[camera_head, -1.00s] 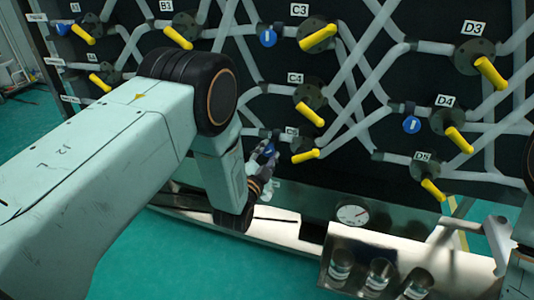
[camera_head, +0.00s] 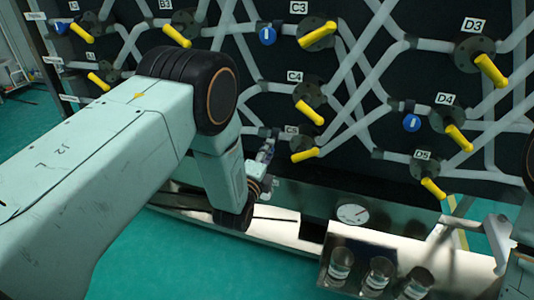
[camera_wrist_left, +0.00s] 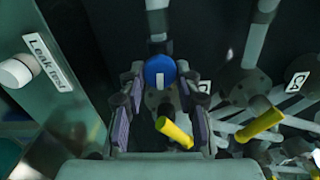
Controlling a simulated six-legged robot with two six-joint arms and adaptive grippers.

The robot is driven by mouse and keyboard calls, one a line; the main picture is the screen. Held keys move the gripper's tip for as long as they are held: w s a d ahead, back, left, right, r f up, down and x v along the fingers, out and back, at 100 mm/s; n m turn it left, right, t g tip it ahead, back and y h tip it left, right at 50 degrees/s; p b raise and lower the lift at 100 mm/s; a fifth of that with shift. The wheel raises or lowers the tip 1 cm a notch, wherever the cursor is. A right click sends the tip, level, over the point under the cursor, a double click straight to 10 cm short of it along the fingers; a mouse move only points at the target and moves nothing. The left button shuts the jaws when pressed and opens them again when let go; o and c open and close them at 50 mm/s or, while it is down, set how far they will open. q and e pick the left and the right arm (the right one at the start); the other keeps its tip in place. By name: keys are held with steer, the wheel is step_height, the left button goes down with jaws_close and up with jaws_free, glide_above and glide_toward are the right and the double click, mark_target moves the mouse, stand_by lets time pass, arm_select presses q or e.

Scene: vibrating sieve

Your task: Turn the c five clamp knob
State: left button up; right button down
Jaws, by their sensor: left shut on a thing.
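The blue clamp knob (camera_wrist_left: 160,71) sits on a pipe beside the valve labelled C5 (camera_head: 291,130). In the left wrist view it is between the fingertips of my left gripper (camera_wrist_left: 160,78), which is shut on it. In the head view my left gripper (camera_head: 264,160) is at the pipe just left of the C5 yellow handle (camera_head: 305,155), and it mostly hides the knob there. My right gripper is not in view.
Other yellow valve handles stick out nearby, such as the C4 handle (camera_head: 310,113). More blue knobs sit on pipes at C3 (camera_head: 267,34) and D4 (camera_head: 411,123).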

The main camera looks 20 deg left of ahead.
arm_select(q)
steer(key=shift+s+f+m, duration=0.1)
steer(key=shift+f+m, duration=0.05)
steer(key=shift+m, duration=0.35)
steer(key=o, duration=1.1)
steer(key=shift+o, duration=0.2)
steer(key=s, duration=1.2)
steer(key=shift+a, duration=0.15)
